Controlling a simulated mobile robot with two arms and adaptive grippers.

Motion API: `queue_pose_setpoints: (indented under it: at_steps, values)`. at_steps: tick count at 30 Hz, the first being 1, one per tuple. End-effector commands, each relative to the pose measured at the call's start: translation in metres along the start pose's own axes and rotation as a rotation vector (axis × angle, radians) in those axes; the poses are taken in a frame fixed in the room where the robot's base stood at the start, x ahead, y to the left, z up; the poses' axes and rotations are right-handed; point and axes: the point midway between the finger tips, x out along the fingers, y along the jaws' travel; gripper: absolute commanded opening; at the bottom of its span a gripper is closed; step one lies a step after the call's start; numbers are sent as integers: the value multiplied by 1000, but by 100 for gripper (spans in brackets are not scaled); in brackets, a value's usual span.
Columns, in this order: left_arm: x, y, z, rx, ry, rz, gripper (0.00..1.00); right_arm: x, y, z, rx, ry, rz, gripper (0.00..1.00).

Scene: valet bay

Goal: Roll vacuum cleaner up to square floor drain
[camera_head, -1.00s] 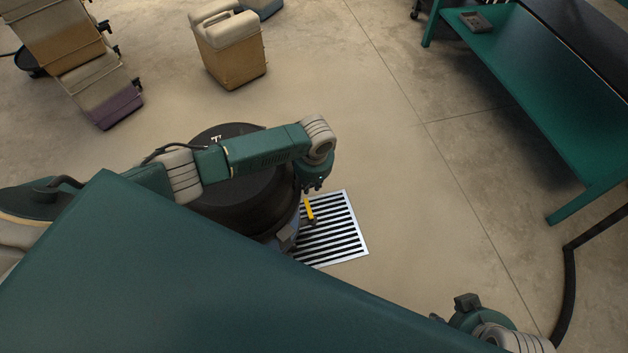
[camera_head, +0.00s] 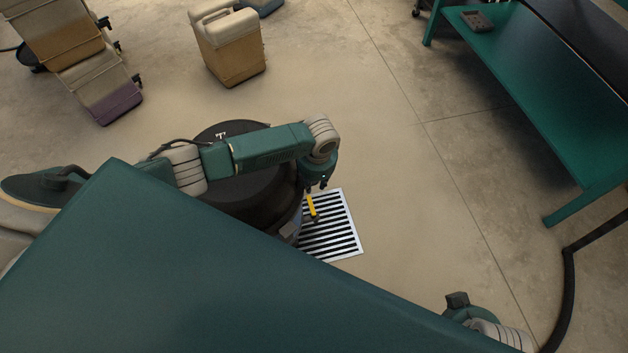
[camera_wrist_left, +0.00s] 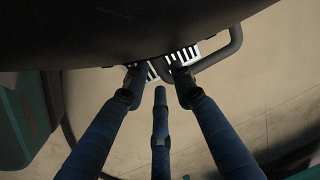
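The vacuum cleaner (camera_head: 262,190) is a dark round drum, partly hidden behind my left arm and my teal body. In the left wrist view its dark underside fills the top, with a grey curved handle tube (camera_wrist_left: 232,45). The square floor drain (camera_head: 345,240) is a pale metal grate with dark slots; the vacuum hides its left part from the head view. My left gripper (camera_head: 314,188) is at the vacuum's right side. In the left wrist view its three blue fingers (camera_wrist_left: 158,82) come close together at the handle. My right gripper (camera_head: 457,302) is low right, fingers unclear.
A beige and tan canister (camera_head: 232,50) stands at the back. Stacked bins (camera_head: 85,70) stand at the upper left. A green bench (camera_head: 540,120) fills the upper right, with a black hose (camera_head: 568,290) below it. Floor right of the drain is clear.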

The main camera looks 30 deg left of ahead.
Motion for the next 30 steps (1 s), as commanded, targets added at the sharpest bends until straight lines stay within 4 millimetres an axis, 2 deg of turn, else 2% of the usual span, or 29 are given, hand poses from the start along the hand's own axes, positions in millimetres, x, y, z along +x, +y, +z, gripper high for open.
queue_pose_setpoints:
  at_steps: [1,10,14,24,30]
  values:
    - [-4,-1,-9,3,22,-4,39,0,0,0,0,0,0,40]
    - [-5,-3,-9,0,22,-7,39,-1,-1,-1,-1,2,-1,40]
    - [-16,-4,-10,-1,25,-8,39,-1,0,-1,-1,2,-1,40]
    - [-82,-2,-4,1,12,-5,39,0,0,0,0,1,-1,40]
    - [-111,-1,-2,0,6,-4,39,0,0,0,0,1,0,40]
